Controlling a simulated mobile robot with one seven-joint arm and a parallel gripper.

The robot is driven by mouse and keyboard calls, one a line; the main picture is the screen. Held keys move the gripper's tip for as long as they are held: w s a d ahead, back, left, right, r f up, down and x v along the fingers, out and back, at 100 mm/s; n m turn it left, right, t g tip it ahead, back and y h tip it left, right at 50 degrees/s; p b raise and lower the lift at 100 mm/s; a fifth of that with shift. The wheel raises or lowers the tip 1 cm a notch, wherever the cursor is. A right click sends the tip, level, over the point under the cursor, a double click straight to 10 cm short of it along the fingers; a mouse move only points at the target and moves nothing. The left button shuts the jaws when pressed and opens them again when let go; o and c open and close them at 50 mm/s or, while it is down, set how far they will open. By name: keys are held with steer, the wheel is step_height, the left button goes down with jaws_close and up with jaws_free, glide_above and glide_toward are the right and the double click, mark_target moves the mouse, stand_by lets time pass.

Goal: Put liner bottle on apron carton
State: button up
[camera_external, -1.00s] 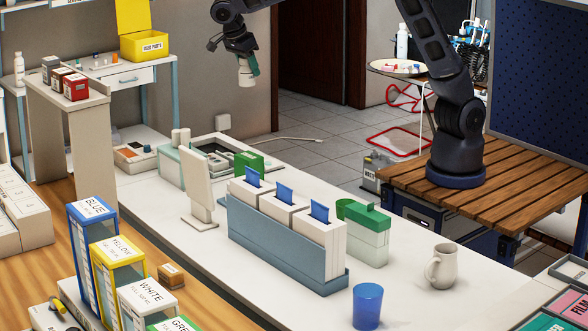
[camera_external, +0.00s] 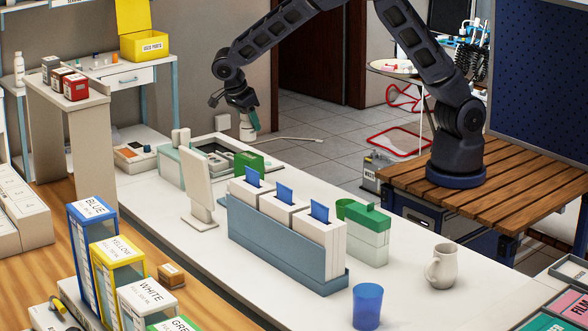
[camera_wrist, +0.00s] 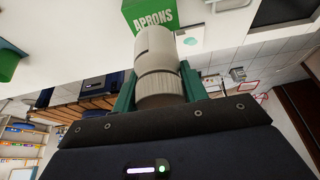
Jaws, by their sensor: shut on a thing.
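The liner bottle (camera_external: 246,131) is white, small and cylindrical. My gripper (camera_external: 251,118) is shut on it and holds it in the air, near the far edge of the counter. In the wrist view the bottle (camera_wrist: 158,65) shows its ribbed band between my green fingers (camera_wrist: 160,90). The apron carton (camera_wrist: 150,14) is green with white "APRONS" lettering and shows just beyond the bottle in the wrist view. A green box on the counter (camera_external: 249,160), below and near the bottle in the external view, appears to be this carton. The bottle is apart from it.
A monitor-like white panel (camera_external: 198,184) and a blue-grey rack of white boxes (camera_external: 278,243) stand nearby on the counter. A pale tray unit (camera_external: 170,168) lies left of the green box. A green-lidded carton (camera_external: 368,240), mug (camera_external: 441,266) and blue cup (camera_external: 367,305) stand farther right.

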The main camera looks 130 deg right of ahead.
mark_target(252, 138)
steer(key=shift+f, duration=2.5)
steer(key=shift+f, duration=0.15)
steer(key=o, duration=1)
steer(key=shift+o, duration=0.2)
